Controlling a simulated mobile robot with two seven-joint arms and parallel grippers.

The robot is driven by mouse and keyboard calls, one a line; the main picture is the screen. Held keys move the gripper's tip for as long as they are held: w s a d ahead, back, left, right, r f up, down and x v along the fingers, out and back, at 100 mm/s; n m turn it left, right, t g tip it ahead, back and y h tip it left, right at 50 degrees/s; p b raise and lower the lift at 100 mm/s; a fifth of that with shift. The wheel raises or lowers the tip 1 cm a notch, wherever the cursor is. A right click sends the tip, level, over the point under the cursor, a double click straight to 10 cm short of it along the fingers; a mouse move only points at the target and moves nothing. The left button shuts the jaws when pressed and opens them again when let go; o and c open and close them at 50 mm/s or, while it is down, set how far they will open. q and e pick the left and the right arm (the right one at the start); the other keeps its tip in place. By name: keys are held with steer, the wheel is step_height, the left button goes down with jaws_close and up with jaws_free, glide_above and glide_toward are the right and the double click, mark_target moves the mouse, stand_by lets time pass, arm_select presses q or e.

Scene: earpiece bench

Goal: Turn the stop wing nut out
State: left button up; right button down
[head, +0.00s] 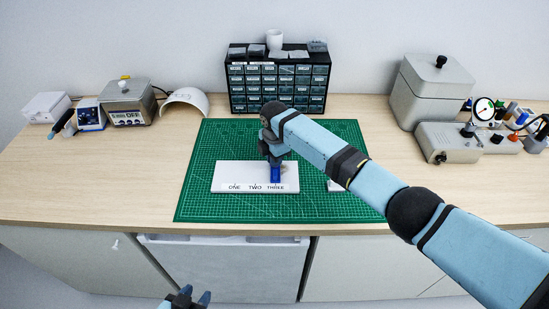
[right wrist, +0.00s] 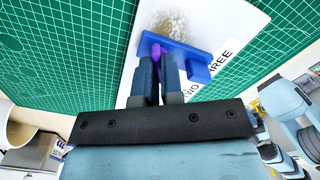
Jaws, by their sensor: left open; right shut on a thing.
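A small purple piece (right wrist: 156,50), which looks like the stop wing nut, sits at the blue bracket (right wrist: 185,55) on the white board (head: 228,176). My right gripper (right wrist: 159,62) is shut on the purple piece, its fingers pointing down at the bracket. In the head view, the right gripper (head: 275,156) stands over the blue bracket (head: 276,174) near the word THREE. The fingers hide most of the purple piece. My left gripper (head: 188,298) is open and empty, low in front of the bench.
The board lies on a green cutting mat (head: 200,150). A drawer cabinet (head: 278,84) stands behind; bench devices are at left and a grey unit (head: 447,142) at right. My right arm covers the mat's right part.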

steer(key=n, duration=0.5)
steer(key=shift+s+d+f+n+b, duration=0.15)
steer(key=shift+f+n+b, duration=0.1)
steer(key=shift+n+b, duration=0.05)
steer(key=n, duration=0.4)
steer(key=shift+b, duration=0.4)
steer(key=shift+s+n, duration=0.1)
steer(key=shift+n, duration=0.8)
